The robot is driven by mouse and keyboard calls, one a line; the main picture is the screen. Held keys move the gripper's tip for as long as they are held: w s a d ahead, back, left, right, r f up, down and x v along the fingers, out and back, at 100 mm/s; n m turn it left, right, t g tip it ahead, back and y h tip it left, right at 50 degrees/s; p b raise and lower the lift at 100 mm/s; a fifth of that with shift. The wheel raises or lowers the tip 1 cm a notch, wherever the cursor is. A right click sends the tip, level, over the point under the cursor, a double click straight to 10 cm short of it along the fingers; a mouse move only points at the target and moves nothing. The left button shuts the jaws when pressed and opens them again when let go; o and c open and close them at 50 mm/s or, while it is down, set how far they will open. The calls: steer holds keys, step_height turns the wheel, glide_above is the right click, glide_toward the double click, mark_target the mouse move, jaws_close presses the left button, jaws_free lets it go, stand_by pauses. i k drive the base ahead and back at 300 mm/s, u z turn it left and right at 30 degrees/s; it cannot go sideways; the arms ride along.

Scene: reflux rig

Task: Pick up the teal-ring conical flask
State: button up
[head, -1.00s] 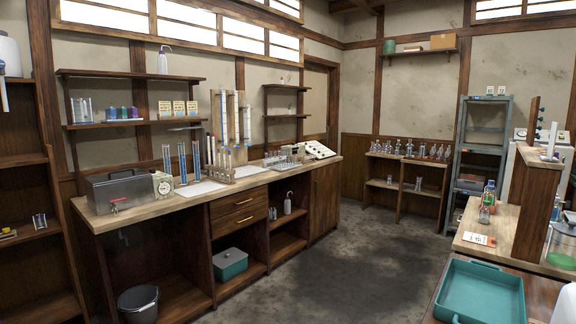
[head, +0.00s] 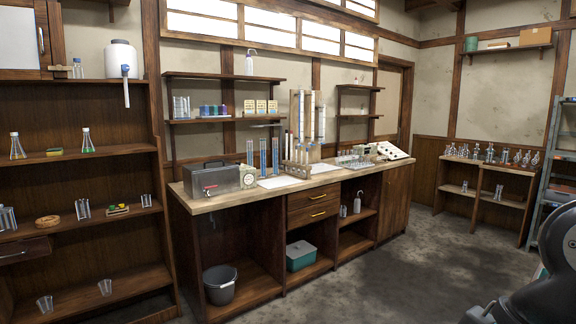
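Two conical flasks stand upright on a shelf of the dark wooden unit at the left. The left flask (head: 17,147) has yellowish contents, and the right flask (head: 87,141) has green or yellow-green contents. Both are too small for me to tell a teal ring on either neck. Several more glass vessels (head: 490,153) stand on the far low shelf unit at the right, too small to tell a ring there. A dark rounded part at the lower right looks like my own arm. My gripper's fingers are not in view.
The left shelf unit (head: 90,197) also holds beakers (head: 83,209), a cork ring (head: 47,221) and a white carboy (head: 120,60) on top. A wooden bench (head: 290,184) runs along the wall, with a bucket (head: 219,285) under it. The grey floor (head: 400,270) in front is clear.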

mark_target(360, 163)
steer(key=u, duration=0.5)
steer(key=i, duration=3.65)
steer(key=z, duration=1.8)
steer(key=i, duration=3.5)
steer(key=u, duration=2.45)
